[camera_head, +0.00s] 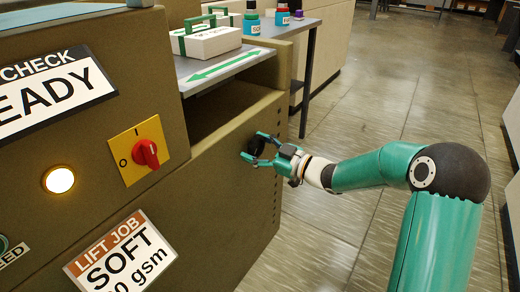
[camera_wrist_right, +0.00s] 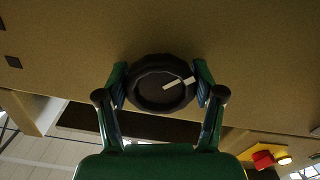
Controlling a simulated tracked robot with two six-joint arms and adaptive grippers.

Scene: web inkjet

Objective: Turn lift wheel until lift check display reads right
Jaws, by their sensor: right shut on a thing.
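The lift wheel (camera_head: 256,146) is a black round knob on the brown machine front, below the open slot. In the right wrist view the wheel (camera_wrist_right: 160,92) shows a white pointer mark toward its right side. My right gripper (camera_head: 262,149) has its green fingers on both sides of the wheel and is shut on it; it also shows in the right wrist view (camera_wrist_right: 160,90). The check display (camera_head: 50,92) is partly cut off at the left and shows "CHECK" and "EADY". A sign (camera_head: 120,255) below reads "LIFT JOB SOFT" and part of a gsm figure. My left gripper is not in view.
A red rotary switch (camera_head: 146,153) on a yellow plate and a lit round lamp (camera_head: 59,180) sit on the panel. A white box with green handles (camera_head: 208,40) stands on top. Bottles (camera_head: 252,20) stand on a grey table behind. The floor at right is clear.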

